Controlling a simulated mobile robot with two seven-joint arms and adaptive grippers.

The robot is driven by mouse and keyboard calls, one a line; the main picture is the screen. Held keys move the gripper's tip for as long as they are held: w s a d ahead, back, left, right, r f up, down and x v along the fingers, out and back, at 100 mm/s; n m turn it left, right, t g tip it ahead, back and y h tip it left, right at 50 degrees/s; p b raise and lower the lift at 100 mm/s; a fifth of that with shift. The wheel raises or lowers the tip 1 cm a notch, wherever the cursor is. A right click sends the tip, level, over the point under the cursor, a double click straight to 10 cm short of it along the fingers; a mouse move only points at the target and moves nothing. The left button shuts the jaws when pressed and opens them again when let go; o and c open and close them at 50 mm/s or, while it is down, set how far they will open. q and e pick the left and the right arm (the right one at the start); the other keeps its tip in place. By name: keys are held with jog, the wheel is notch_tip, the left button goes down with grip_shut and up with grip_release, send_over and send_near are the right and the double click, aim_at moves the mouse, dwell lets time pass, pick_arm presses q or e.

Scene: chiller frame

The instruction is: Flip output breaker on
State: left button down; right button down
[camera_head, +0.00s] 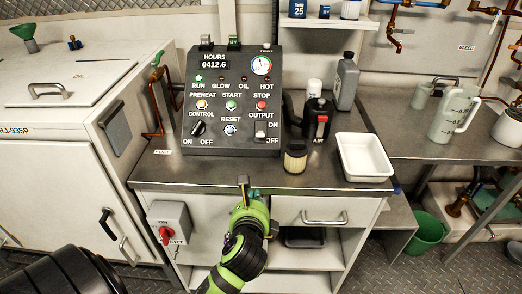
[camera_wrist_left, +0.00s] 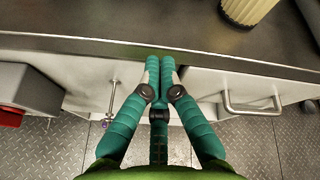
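The output breaker (camera_head: 261,132) is a small switch at the lower right of the dark control panel (camera_head: 232,110), between its ON and OFF labels. It is too small to tell its lever position surely. My left gripper (camera_head: 244,184) is in front of the counter's front edge, below the panel and apart from the breaker. In the left wrist view its two teal fingers (camera_wrist_left: 160,64) are together at the tips with nothing between them. The breaker is outside the left wrist view. My right gripper is not in view.
A pleated filter (camera_head: 295,157), a black canister (camera_head: 317,118), a grey bottle (camera_head: 345,82) and a white tray (camera_head: 363,157) stand right of the panel. A grey box with a red knob (camera_head: 166,234) is on the cabinet front. The counter before the panel is clear.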

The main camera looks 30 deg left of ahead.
aim_at(260, 134)
pick_arm(q)
jog(key=w+r+m+t+y, duration=0.1)
jog(key=w+r+m+t, duration=0.1)
jog(key=r+m, duration=0.4)
jog(key=shift+w+a+m+y, duration=0.4)
jog(key=shift+w+m, duration=0.2)
jog(key=shift+w, duration=0.15)
jog(key=shift+w, duration=0.1)
jog(key=x, duration=1)
jog(key=shift+d+r, duration=0.1)
jog(key=shift+r, duration=0.1)
jog(key=shift+t, duration=0.3)
